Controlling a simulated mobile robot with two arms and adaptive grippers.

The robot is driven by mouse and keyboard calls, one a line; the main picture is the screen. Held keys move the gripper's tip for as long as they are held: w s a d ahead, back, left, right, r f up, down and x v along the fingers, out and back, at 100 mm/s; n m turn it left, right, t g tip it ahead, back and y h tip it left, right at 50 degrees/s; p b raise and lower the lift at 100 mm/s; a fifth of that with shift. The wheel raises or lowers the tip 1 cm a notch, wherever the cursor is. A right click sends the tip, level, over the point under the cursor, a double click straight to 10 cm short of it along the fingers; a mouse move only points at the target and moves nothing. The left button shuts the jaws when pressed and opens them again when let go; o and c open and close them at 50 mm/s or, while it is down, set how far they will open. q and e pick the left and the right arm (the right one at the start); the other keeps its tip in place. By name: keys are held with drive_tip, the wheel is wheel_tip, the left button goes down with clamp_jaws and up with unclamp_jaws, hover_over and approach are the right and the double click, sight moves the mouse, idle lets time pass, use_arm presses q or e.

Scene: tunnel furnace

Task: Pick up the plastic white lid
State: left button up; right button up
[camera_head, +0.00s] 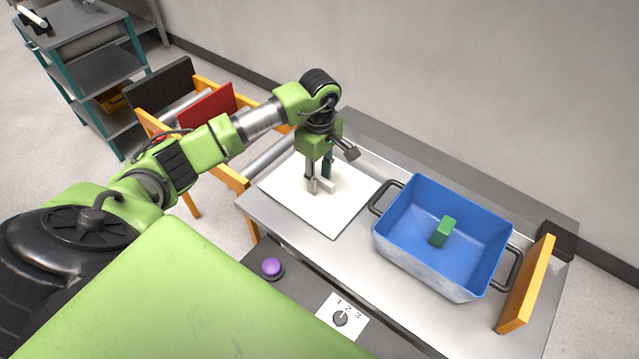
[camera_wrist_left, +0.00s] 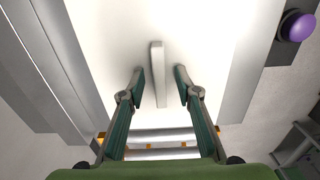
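The white lid (camera_head: 308,207) is a flat square plate lying on the metal table. A light bar-shaped handle (camera_wrist_left: 157,72) stands up along its middle. My left gripper (camera_head: 319,183) points down over the lid, close to the handle. In the left wrist view, the left gripper (camera_wrist_left: 160,80) is open, with one finger on each side of the handle and a visible gap on both sides. The lid also fills the middle of the left wrist view (camera_wrist_left: 205,40). My right gripper is not in view.
A blue bin (camera_head: 405,258) with dark side handles stands right of the lid, holding a green block (camera_head: 443,231). An orange panel (camera_head: 526,285) stands at the right end. A purple button (camera_head: 271,267) and a numbered dial (camera_head: 341,318) sit at the front. Rollers lie left.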

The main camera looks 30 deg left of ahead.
use_arm(q)
clamp_jaws()
drive_tip(key=shift+r, duration=0.15)
